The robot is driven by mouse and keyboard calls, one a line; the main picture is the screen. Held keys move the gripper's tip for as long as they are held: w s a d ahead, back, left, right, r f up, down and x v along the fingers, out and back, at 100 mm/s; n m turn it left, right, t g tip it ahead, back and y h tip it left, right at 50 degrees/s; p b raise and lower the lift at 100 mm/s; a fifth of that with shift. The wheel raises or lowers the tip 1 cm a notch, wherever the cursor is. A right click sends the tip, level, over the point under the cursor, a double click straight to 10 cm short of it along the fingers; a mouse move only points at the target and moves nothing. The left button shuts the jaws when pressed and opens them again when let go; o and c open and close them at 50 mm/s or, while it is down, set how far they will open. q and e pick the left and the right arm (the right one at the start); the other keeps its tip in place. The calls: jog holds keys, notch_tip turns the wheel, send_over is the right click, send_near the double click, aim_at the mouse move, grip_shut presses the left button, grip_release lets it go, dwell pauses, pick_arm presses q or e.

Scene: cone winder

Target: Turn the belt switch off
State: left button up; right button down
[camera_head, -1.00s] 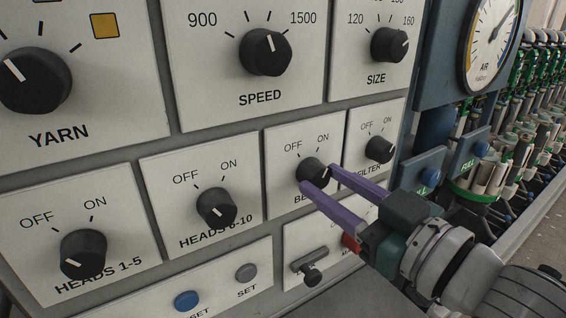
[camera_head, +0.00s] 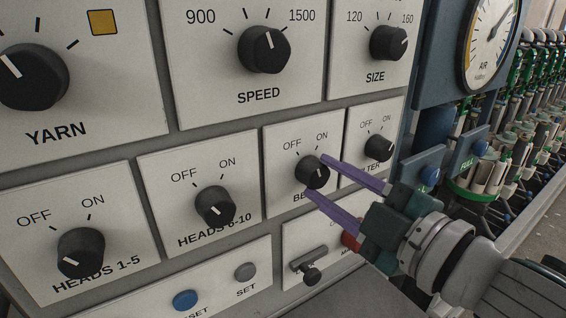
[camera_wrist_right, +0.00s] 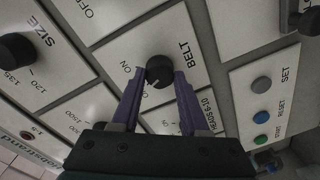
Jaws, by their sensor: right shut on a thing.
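The belt switch is a round black knob (camera_head: 312,174) on a white plate marked OFF at upper left and ON at upper right. Its label is partly hidden by a finger in the head view. My right gripper (camera_head: 315,173) comes in from the right, with its two purple fingers at the knob, one above and one below, shut on it. In the right wrist view the belt knob (camera_wrist_right: 159,71) sits between the fingertips (camera_wrist_right: 160,76). A pale pointer mark shows on the knob, but I cannot tell its exact setting. My left gripper is not in view.
The heads 6-10 knob (camera_head: 215,207) is to the left and the filter knob (camera_head: 379,147) close to the right. The speed knob (camera_head: 264,49) is above. A small black lever (camera_head: 311,273) and a red button (camera_head: 351,241) sit below, near my gripper.

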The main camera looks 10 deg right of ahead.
jog(key=shift+n, duration=0.9)
jog(key=shift+c, duration=2.1)
grip_release()
jog(key=b+v, duration=0.2)
jog(key=v, duration=0.8)
